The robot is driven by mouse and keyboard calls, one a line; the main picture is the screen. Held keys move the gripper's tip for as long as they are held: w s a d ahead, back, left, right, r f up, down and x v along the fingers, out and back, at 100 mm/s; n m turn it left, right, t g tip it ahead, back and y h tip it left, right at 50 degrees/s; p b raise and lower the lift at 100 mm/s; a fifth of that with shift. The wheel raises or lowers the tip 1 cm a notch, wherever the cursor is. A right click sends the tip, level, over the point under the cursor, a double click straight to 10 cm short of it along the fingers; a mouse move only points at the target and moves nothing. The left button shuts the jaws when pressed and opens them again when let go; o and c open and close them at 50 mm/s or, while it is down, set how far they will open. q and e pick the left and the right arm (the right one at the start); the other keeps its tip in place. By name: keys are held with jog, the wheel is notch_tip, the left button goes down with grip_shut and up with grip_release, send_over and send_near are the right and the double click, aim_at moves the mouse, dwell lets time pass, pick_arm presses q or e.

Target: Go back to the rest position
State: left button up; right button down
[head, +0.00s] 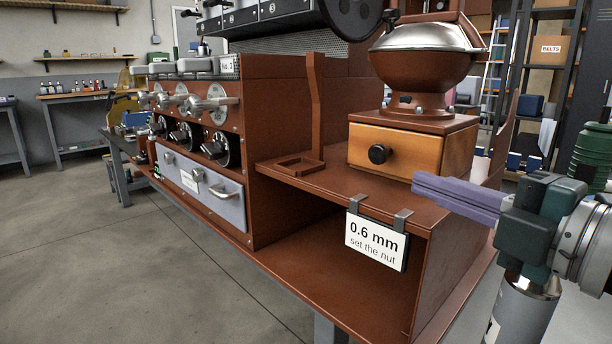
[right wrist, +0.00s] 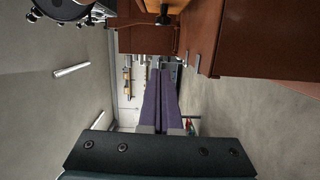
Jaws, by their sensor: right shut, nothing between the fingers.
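My right gripper (head: 418,188) is at the right of the head view, with purple fingers pointing left. It is shut and empty, in front of the brown cabinet's upper shelf. In the right wrist view its two purple fingers (right wrist: 160,100) lie side by side, pressed together. In the head view a coffee grinder (head: 415,105) with a metal dome and a wooden drawer box (head: 370,150) stands on the shelf behind the gripper. My left gripper is not in view.
A white sign (head: 375,243) reading "0.6 mm set the nut" hangs from the shelf edge, left of my right gripper. The brown roaster cabinet (head: 262,150) with knobs and levers extends left. Open floor (head: 110,270) lies at the left front.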

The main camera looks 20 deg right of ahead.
jog(key=s+a+r+m+g+h+p, duration=0.1)
jog(key=s+a+r+m+g+p, duration=0.55)
jog(key=p, duration=0.85)
jog(key=s+a+r+m+g+h+p, duration=0.25)
jog(key=s+r+m+g+p, duration=0.5)
jog(key=s+m+p, duration=0.6)
notch_tip(320, 180, up, 37)
jog(key=n+p, duration=0.2)
jog(key=p, duration=3.6)
jog(key=shift+w+a+n+y+p, duration=0.25)
jog(key=shift+w+n+y+p, duration=0.05)
jog(key=shift+w+y, duration=0.15)
jog(key=shift+f, duration=0.1)
